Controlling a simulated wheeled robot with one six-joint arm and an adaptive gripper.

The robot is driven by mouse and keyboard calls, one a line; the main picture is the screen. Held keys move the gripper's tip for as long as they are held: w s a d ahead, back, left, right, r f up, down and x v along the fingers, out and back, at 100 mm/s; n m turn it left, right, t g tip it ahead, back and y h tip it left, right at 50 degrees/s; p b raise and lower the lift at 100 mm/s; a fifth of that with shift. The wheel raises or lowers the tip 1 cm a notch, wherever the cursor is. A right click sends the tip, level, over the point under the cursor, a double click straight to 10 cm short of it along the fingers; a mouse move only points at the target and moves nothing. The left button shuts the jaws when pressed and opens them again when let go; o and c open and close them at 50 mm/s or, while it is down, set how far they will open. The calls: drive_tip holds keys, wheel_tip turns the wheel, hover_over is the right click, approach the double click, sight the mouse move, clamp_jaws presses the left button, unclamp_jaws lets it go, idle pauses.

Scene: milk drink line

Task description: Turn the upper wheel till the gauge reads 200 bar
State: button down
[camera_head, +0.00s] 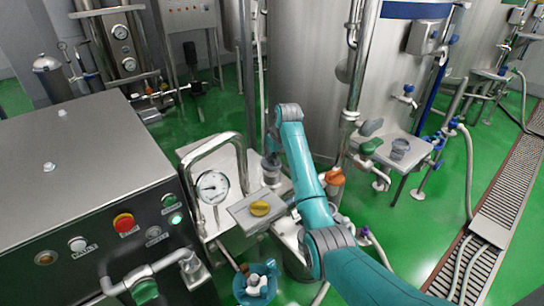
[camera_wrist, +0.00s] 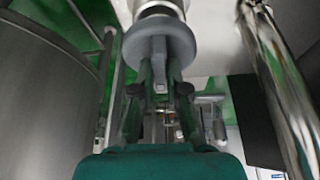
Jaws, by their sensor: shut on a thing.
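The round white pressure gauge (camera_head: 213,186) is at the centre left of the head view, under a bent chrome pipe. Its needle is too small to read surely. In the wrist view a grey round wheel (camera_wrist: 180,45) sits at the top centre, below a pale stem. My gripper (camera_wrist: 160,88) reaches up to it, with its two dark green fingers shut on a grey part of the wheel between them. In the head view my teal arm reaches in from the lower right, its wrist beside the gauge; the fingers and the held wheel cannot be made out there.
A control cabinet (camera_head: 80,165) with buttons fills the left. A large steel tank (camera_head: 310,70) is behind my arm. A chrome pipe (camera_wrist: 280,85) runs close on the wrist view's right.

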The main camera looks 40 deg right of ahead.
drive_tip(key=m+h, duration=0.1)
drive_tip(key=m, duration=0.2)
drive_tip(key=shift+a+m+h, duration=0.1)
drive_tip(key=shift+m+h, duration=0.2)
drive_tip(key=shift+m, duration=0.1)
drive_tip(key=shift+m+g+h, duration=0.6)
drive_tip(key=shift+m+g, duration=0.1)
drive_tip(key=shift+m, duration=1.2)
drive_tip(key=c, duration=1.2)
unclamp_jaws()
drive_tip(key=v, duration=1.2)
drive_tip(key=shift+a, duration=0.1)
